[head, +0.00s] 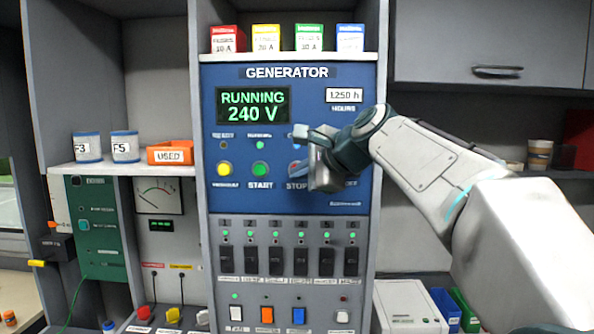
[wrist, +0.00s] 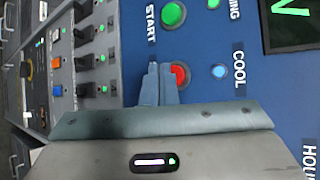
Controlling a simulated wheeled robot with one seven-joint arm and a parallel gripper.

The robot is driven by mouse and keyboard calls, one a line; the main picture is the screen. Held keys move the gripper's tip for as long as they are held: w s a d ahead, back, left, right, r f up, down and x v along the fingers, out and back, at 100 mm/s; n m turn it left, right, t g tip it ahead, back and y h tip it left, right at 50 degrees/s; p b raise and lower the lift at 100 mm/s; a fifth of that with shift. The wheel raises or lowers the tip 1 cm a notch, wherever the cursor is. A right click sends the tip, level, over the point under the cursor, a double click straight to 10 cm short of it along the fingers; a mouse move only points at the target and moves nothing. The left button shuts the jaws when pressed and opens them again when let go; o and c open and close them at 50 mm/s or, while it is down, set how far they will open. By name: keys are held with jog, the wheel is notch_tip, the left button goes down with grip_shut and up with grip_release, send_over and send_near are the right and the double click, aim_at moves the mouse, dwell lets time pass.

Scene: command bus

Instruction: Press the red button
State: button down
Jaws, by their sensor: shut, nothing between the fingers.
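The red button (wrist: 181,75) sits on the blue generator panel (head: 285,203), beside the green start button (head: 260,169). In the head view my gripper covers most of it, above the STOP label. My gripper (wrist: 164,82) is shut and empty, its fingertips pointing at the panel. In the wrist view, which is turned sideways, the fingertips overlap the edge of the red button. I cannot tell whether they touch it. The green button (wrist: 173,14) shows close by. The display (head: 253,105) reads RUNNING 240 V.
A yellow button (head: 224,169) is left of the green one. A blue lamp (wrist: 219,72) glows near the red button. Black breaker switches (head: 275,261) line the panel below. Fuse boxes (head: 266,39) stand on the ledge above. Open space lies in front of the panel's left half.

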jog(key=shift+w, duration=0.3)
jog(key=shift+w+p, duration=0.3)
jog(key=shift+w, duration=0.05)
dwell(0.6)
dwell(0.3)
jog(key=shift+s, duration=0.8)
jog(key=shift+s+b, duration=0.1)
jog(key=shift+b, duration=0.2)
jog(key=s+b, duration=0.1)
jog(key=s, duration=0.3)
jog(key=shift+s+a, duration=0.1)
jog(key=shift+s, duration=0.3)
